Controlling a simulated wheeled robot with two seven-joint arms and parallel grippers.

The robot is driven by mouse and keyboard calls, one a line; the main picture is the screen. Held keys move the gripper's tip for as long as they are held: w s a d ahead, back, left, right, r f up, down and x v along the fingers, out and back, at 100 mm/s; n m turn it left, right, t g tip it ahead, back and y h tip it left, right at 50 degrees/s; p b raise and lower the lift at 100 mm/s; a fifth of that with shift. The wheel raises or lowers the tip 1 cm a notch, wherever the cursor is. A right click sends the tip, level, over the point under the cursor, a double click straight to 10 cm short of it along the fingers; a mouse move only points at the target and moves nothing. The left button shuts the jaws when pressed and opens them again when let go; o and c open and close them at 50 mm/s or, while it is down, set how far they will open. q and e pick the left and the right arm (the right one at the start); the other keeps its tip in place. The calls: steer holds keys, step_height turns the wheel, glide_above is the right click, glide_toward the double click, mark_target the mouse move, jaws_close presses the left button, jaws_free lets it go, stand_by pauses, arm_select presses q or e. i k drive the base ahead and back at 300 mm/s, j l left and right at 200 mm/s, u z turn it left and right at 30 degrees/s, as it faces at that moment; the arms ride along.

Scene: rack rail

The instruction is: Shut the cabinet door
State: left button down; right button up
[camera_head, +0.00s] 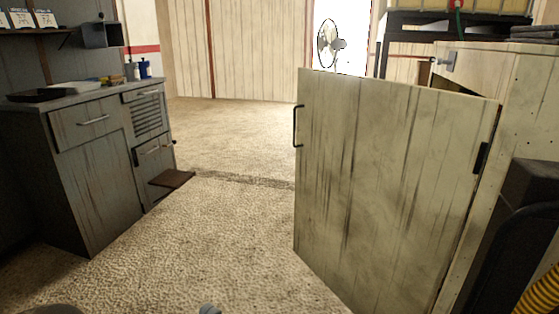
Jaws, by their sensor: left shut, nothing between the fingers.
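The cabinet door (385,185) is a pale, weathered wooden panel with dark streaks, standing open at right of centre. Its black handle (297,126) is on the left edge, and a black hinge (480,158) shows near the right edge. The wooden cabinet (525,95) is behind and to the right, with a dark gap visible above the door. Only a small grey tip of my left gripper (208,309) shows at the bottom edge, shut and empty, left of the door and apart from it. My right gripper is not in view.
A grey cabinet (80,145) with drawers stands at left; a small brown flap (172,179) juts from it. A black object (522,235) and a yellow ribbed hose (542,292) are at lower right. A fan (328,43) stands far back. The carpet between the cabinets is clear.

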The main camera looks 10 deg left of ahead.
mark_target(387, 172)
steer(key=i+j+z, duration=0.1)
steer(key=i+j, duration=0.15)
steer(key=i+j+z, duration=0.1)
steer(key=i+j, duration=0.15)
steer(key=j, duration=0.15)
steer(key=i+j+z, duration=0.2)
steer(key=i+j, duration=0.3)
steer(key=i+j+z, duration=0.2)
steer(key=i+j, duration=0.2)
steer(key=j, duration=0.15)
